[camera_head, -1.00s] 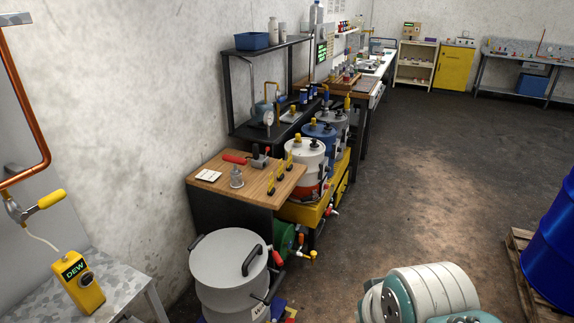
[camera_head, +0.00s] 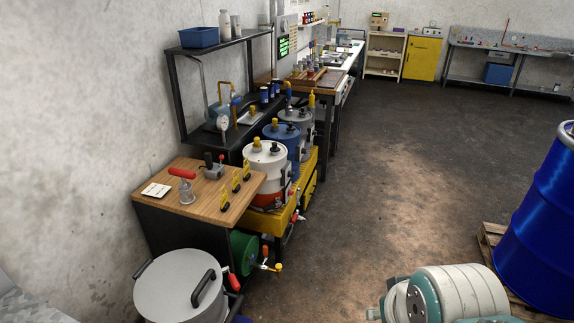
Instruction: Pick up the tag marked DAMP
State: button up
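The wooden bench top (camera_head: 205,205) is to the left of centre. A white and teal link of my arm shows at the bottom right, well apart from the tags. My gripper is outside the picture.
A grey lidded drum (camera_head: 175,285) stands in front of the bench. White (camera_head: 266,160) and blue (camera_head: 285,135) drums sit on a yellow stand beside it. A big blue drum (camera_head: 545,230) stands on a pallet at right. The floor (camera_head: 390,180) between is clear.

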aim_at(246, 175)
jog(key=i+l+z, duration=0.55)
jog(key=i, duration=0.2)
jog(key=i+l+z, duration=0.1)
jog(key=i+z, duration=0.2)
jog(key=i+u, duration=0.7)
jog(key=i+l+u, duration=0.15)
jog(key=i+u, duration=0.15)
jog(key=i+j+u, duration=0.15)
jog(key=u, duration=0.3)
jog(key=i+u, duration=0.65)
jog(key=u, duration=0.25)
jog(key=i+u, duration=0.25)
jog(key=i, duration=0.25)
